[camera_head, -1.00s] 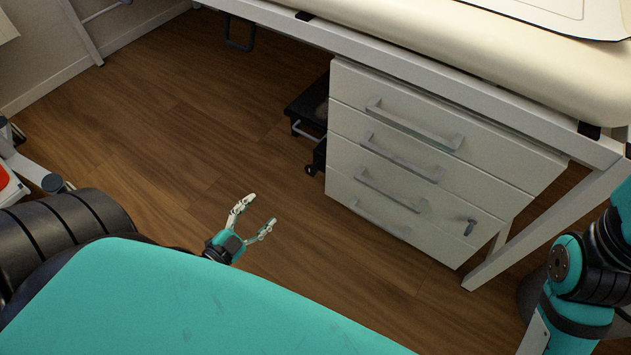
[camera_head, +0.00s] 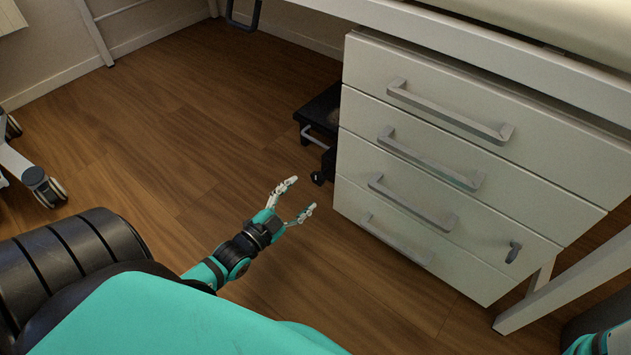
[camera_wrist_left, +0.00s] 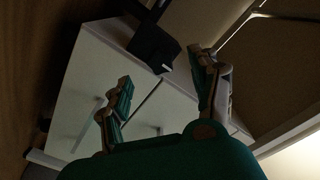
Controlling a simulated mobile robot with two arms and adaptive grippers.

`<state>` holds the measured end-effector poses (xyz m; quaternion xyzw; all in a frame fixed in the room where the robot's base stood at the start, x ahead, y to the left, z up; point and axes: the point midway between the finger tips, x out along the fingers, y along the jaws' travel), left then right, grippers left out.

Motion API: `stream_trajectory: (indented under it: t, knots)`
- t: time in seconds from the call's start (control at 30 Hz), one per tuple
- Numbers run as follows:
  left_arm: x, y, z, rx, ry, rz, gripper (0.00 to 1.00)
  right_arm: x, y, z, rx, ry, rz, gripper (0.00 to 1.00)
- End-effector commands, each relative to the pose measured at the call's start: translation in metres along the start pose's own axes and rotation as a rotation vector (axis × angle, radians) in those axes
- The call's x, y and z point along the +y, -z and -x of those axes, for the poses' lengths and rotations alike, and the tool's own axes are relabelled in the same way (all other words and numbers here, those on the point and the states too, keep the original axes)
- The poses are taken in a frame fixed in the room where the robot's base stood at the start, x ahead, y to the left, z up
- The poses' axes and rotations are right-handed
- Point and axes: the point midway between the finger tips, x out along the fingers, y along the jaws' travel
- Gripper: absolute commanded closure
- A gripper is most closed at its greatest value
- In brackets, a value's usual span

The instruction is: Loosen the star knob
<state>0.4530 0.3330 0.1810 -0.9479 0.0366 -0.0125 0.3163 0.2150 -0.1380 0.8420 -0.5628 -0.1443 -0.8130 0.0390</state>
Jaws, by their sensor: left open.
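My left gripper (camera_head: 304,194) is open and empty, held over the floor in front of the drawer cabinet's left side. Its two fingers also show apart in the left wrist view (camera_wrist_left: 160,66). A dark device (camera_head: 320,110) stands beside the cabinet's far left side, with a grey bar handle. A small black part (camera_head: 318,178) sticks out low at its near end, a short way beyond my fingertips; I cannot tell whether it is the star knob. In the dark left wrist view a black block (camera_wrist_left: 153,46) shows beyond the fingers. My right gripper is out of view.
The white drawer cabinet (camera_head: 440,175) with grey handles stands close to the right of my left gripper, under a white table frame (camera_head: 480,45). A wheeled stand (camera_head: 40,185) is at the far left. The wooden floor (camera_head: 180,130) between is clear.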

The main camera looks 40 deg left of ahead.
Motion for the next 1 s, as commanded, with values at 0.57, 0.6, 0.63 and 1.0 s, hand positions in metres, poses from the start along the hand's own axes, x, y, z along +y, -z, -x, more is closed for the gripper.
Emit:
stream_trajectory:
  t: [0.57,0.6,0.63,1.0]
  knots:
    - [0.001,0.0,-0.069,0.0,0.0,-0.001,0.37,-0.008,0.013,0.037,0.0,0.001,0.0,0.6]
    - [0.0,0.0,-0.069,0.0,0.0,0.0,0.37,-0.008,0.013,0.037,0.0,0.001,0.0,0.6]
    - [0.0,0.0,-0.069,0.0,-0.001,-0.001,0.37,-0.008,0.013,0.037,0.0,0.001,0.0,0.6]
    - [0.0,0.0,-0.068,-0.001,0.0,0.0,0.69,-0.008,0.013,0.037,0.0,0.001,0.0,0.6]
